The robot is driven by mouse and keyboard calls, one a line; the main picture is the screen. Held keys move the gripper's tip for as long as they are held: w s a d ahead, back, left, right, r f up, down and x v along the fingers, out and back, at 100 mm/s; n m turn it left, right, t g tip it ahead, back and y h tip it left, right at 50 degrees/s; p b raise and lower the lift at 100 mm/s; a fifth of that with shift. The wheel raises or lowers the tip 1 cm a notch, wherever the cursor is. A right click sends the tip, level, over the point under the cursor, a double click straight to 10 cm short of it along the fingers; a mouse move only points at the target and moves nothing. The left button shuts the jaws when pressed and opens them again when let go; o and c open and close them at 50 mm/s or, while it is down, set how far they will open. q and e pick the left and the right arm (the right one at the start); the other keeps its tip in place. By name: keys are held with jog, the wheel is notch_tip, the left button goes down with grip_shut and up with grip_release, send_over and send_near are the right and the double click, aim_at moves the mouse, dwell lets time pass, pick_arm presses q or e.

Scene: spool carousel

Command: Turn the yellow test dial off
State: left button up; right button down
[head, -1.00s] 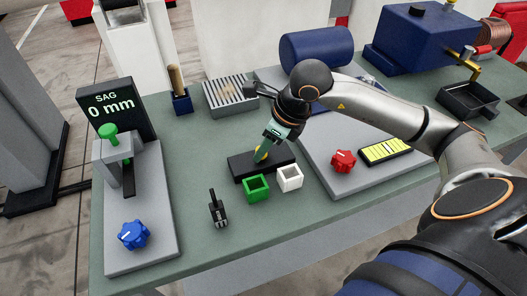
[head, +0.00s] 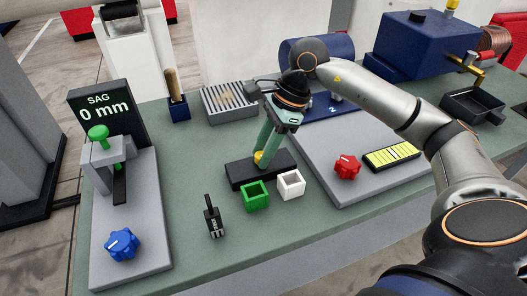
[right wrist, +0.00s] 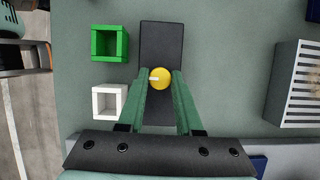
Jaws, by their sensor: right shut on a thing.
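The yellow test dial (head: 259,157) sits on a flat black block (head: 240,173) in the middle of the table. It also shows in the right wrist view (right wrist: 160,78), with a pale pointer mark toward the left of that picture. My right gripper (head: 263,155) reaches down from above with green fingers. In the right wrist view its fingertips (right wrist: 161,76) are on either side of the dial, shut on it. My left gripper is in neither view now.
A green open box (head: 255,196) and a white open box (head: 291,184) stand just in front of the block. A black switch-like piece (head: 213,218) is nearer the front edge. A red knob (head: 347,166) is to the right, a blue knob (head: 122,244) at the front left.

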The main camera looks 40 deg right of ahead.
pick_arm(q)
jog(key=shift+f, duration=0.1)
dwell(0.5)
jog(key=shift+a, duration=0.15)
pick_arm(e)
jog(key=c, duration=0.6)
grip_release()
jog(key=shift+r, duration=0.1)
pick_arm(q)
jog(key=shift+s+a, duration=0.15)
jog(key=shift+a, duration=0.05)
pick_arm(e)
jog(key=v, duration=1.2)
jog(key=shift+d+r, duration=0.1)
jog(key=shift+r, duration=0.05)
pick_arm(q)
jog(key=shift+p, duration=0.35)
pick_arm(e)
jog(key=shift+r, duration=0.1)
